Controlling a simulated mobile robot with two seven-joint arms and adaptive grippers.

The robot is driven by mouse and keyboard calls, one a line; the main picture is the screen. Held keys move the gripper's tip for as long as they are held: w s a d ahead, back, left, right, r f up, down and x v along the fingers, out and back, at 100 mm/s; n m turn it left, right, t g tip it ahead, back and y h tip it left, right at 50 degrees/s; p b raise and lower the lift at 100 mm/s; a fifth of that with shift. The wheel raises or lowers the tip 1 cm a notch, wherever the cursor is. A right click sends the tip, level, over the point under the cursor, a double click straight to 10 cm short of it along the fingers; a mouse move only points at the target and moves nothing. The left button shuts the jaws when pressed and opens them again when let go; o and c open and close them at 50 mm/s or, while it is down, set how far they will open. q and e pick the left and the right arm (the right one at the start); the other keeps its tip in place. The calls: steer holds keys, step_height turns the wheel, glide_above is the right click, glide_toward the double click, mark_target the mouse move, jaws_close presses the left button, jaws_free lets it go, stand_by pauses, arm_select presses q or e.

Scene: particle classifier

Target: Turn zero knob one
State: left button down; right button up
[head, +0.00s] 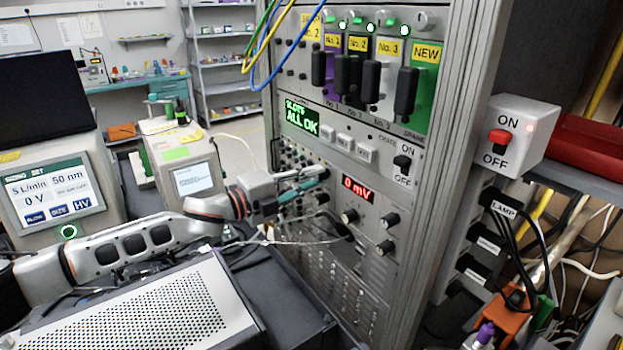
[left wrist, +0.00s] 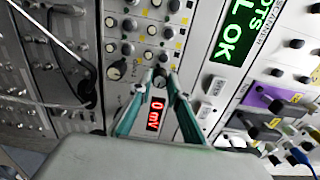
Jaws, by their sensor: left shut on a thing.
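The rack panel carries a red 0 mV display (head: 358,189), which also shows in the left wrist view (left wrist: 156,114). Several small dark knobs sit around it. My left gripper (head: 322,178) reaches in from the left, its teal fingers against the panel, left of the display. In the left wrist view its fingertips (left wrist: 161,76) close on a small dark knob (left wrist: 161,72), which they mostly hide. The knob's label is not readable. Another dark knob (head: 350,215) below the display is free. My right gripper is not in view.
A green ALL OK screen (head: 301,117) is above the gripper. Thin cables (head: 300,240) hang in front of the panel below it. A perforated metal box (head: 150,315) stands below my left arm.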

arm_select(q)
steer(key=shift+f, duration=0.15)
steer(key=c, duration=1.9)
jaws_free()
steer(key=v, duration=1.2)
